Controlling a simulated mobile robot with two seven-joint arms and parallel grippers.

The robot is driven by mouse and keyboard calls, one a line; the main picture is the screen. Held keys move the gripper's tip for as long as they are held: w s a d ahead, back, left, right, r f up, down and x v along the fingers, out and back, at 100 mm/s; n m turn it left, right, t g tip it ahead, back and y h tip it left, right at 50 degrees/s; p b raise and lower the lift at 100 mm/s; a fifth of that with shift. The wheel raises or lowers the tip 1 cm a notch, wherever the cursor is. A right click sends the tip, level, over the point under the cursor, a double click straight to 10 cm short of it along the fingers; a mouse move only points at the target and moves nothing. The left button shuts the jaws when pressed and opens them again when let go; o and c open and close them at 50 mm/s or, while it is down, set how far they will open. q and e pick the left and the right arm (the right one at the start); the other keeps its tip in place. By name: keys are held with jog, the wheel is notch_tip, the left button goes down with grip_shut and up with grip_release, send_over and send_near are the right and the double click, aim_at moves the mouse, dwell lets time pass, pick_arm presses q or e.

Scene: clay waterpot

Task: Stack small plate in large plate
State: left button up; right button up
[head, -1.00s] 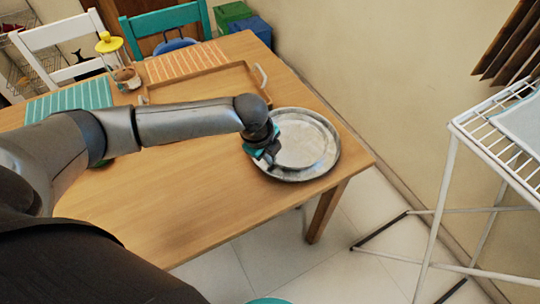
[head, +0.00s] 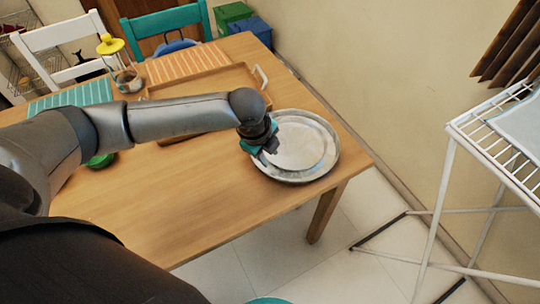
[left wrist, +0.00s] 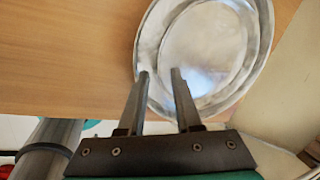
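A large round metal plate (head: 328,165) lies at the right end of the wooden table. A smaller, shiny round area (head: 300,145) shows inside its rim; I cannot tell whether this is the small plate lying in it or the large plate's own centre. My left gripper (head: 266,157) is at the plate's left edge. In the left wrist view the large plate (left wrist: 262,60) fills the upper right. There my left gripper (left wrist: 159,72) has its two fingers apart, with nothing held between them, tips over the plate's near-left rim. My right gripper is out of view.
A wooden tray (head: 240,78) with white handles lies behind my left arm. Striped placemats, a yellow-lidded jar (head: 110,45) and a green item (head: 100,161) are further left. The table front (head: 190,215) is clear. A white drying rack (head: 455,135) stands right.

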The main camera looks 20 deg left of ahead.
pick_arm(q)
jog(key=p+v, duration=0.2)
jog(key=v, duration=0.7)
jog(key=shift+r, duration=0.25)
jog(key=shift+s, duration=0.1)
